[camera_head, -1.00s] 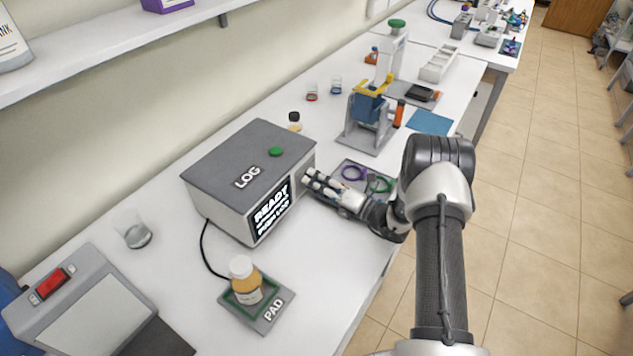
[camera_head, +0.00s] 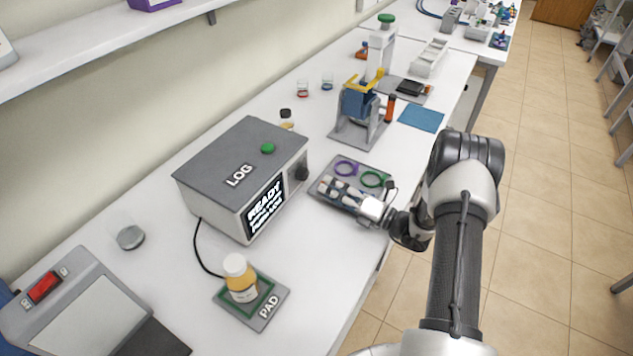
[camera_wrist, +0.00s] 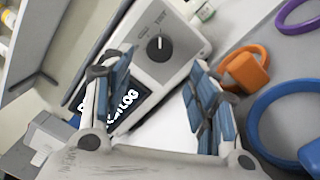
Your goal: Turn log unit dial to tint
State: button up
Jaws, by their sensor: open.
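The log unit (camera_head: 215,165) is a grey box with a LOG label, a green top button (camera_head: 268,148) and a lit screen (camera_head: 265,207) reading READY above smaller text. Its black dial (camera_head: 301,173) is on the front face, right of the screen. In the wrist view the dial (camera_wrist: 160,47) has a white mark pointing roughly up, toward a small label that seems to read TINT; another label lies to its left. My gripper (camera_head: 338,190) is open and empty, apart from the dial, in front of it. In the wrist view my gripper (camera_wrist: 162,68) has the dial beyond and between its fingers.
A grey tray (camera_head: 352,164) with purple and green rings lies beneath my gripper. An amber bottle (camera_head: 241,280) stands on the PAD (camera_head: 267,309). A blue and yellow device (camera_head: 358,110) stands behind the tray. The bench front beside the PAD is clear.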

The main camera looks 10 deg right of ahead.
jog(key=v, duration=0.4)
jog(key=shift+s+d, duration=0.1)
dwell(0.3)
jog(key=s+a+r+n+g+y, duration=0.2)
jog(key=s+a+r+n+g, duration=0.1)
jog(key=a+r+n+g, duration=0.5)
jog(key=s+a+r+n+g+h, duration=0.3)
jog(key=s+a+r+n, duration=0.15)
jog(key=s+n, duration=0.3)
jog(key=s+a+r+n+g+h, duration=0.2)
jog(key=s+a+r+n+g, duration=0.1)
jog(key=s+r+n, duration=0.4)
jog(key=s+d+r+n+t+h, duration=0.2)
jog(key=s+n+h, duration=0.3)
jog(key=n, duration=0.3)
jog(key=s+d+r+n+t+h, duration=0.2)
jog(key=s+d+n+h, duration=0.3)
jog(key=s+n, duration=0.3)
jog(key=shift+d+n+t, duration=0.25)
jog(key=shift+n+t, duration=0.3)
jog(key=shift+t, duration=0.05)
